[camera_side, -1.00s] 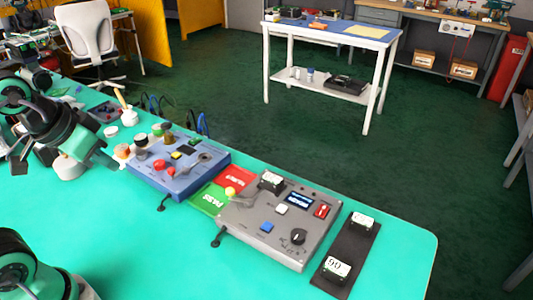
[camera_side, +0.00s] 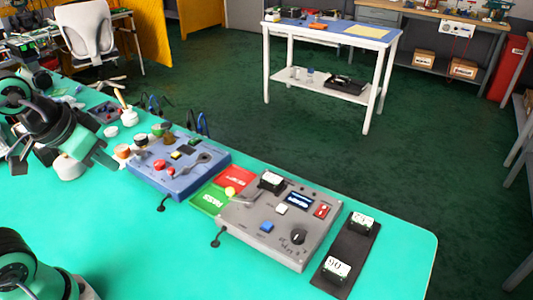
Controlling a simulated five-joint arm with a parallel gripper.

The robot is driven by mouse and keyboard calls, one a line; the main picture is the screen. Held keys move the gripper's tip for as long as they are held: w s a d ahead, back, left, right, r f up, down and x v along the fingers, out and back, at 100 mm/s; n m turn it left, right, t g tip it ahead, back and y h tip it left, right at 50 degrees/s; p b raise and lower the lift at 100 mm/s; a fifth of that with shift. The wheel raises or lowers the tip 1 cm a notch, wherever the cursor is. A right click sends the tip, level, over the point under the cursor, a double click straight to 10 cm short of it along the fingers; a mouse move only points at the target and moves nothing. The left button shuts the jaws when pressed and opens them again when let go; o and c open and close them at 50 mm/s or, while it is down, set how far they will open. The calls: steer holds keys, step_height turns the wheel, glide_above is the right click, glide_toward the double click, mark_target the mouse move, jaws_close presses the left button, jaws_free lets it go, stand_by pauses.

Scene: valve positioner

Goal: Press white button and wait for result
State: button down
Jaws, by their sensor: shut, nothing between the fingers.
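My gripper (camera_side: 105,161) is at the left, above the table, far from the grey box. It is shut and holds nothing; its fingertips are small and hard to make out.
A black strip (camera_side: 345,258) at the right carries two number cards. The table's front middle is clear.

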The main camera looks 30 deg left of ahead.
steer(key=m+t+h, duration=0.3)
steer(key=m+h, duration=0.1)
steer(key=m, duration=1)
glide_above(277, 209)
step_height(277, 209, down, 10)
steer(key=shift+r, duration=0.2)
steer(key=shift+f, duration=0.2)
steer(key=shift+f, duration=4.25)
